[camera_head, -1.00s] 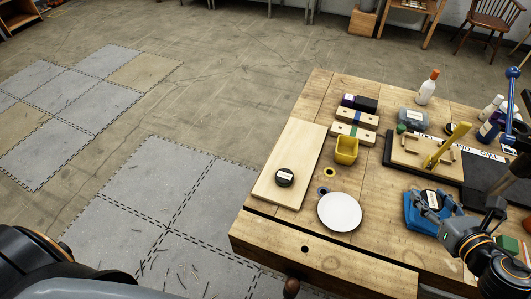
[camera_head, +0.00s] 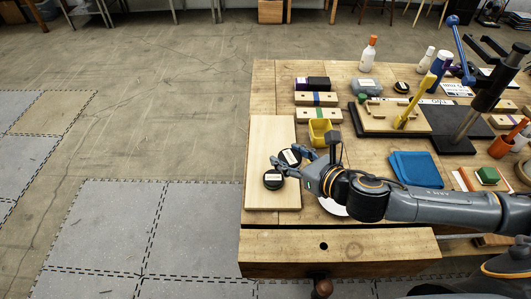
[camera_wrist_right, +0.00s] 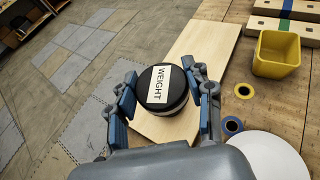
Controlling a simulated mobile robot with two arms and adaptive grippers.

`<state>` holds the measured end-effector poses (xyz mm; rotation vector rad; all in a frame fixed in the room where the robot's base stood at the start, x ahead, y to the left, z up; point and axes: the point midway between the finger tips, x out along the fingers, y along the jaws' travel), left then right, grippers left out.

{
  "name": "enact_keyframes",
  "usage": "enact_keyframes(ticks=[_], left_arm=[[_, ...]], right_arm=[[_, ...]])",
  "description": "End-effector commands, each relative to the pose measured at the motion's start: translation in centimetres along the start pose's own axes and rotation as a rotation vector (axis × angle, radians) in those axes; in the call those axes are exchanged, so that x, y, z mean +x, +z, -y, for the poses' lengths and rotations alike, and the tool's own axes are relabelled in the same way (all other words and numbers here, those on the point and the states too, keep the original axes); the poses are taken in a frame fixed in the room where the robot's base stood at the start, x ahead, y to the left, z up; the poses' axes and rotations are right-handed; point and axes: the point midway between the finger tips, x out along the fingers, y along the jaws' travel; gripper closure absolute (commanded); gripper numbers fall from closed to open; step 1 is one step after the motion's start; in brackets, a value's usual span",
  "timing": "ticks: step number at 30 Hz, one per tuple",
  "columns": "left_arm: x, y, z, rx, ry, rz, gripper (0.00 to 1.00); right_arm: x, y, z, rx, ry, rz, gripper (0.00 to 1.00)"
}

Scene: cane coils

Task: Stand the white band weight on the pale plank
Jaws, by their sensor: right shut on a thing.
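My right gripper (camera_head: 288,162) is shut on a round black weight (camera_head: 290,157) with a white label on top. In the wrist view the weight (camera_wrist_right: 162,88) sits between the blue finger pads, reads "WEIGHT" and shows a pale band low on its side. It is over the pale plank (camera_head: 270,138); its height above the plank is hard to tell. My left gripper is out of view.
A yellow cup (camera_head: 319,130) stands right of the plank. A white plate (camera_wrist_right: 262,156) and tape rings (camera_wrist_right: 232,126) lie nearby. A blue mat (camera_head: 415,169) is farther right, bare. The far part of the plank is clear.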

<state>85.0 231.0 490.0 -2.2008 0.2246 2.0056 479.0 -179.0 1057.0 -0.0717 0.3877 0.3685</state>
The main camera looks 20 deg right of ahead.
Motion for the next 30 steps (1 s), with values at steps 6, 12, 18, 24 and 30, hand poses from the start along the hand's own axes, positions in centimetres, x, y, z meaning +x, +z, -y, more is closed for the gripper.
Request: enact_keyframes(ticks=[6, 12, 18, 24, 30], left_arm=[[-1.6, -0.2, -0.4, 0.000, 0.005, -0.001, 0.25], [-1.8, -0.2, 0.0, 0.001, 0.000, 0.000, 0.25], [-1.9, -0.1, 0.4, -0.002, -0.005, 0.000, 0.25], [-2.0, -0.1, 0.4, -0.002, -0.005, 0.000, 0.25], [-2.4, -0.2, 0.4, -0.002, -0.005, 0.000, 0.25]], right_arm=[[5.2, 0.4, 1.5, 0.000, 0.000, 0.006, 1.00], [9.4, -1.8, 2.5, 0.002, 0.000, 0.003, 1.00], [11.7, -3.1, 3.1, 0.000, 0.001, 0.005, 1.00], [13.0, -4.0, 3.4, 0.000, 0.001, 0.003, 1.00], [13.8, -6.4, 3.3, 0.001, 0.002, 0.002, 1.00]])
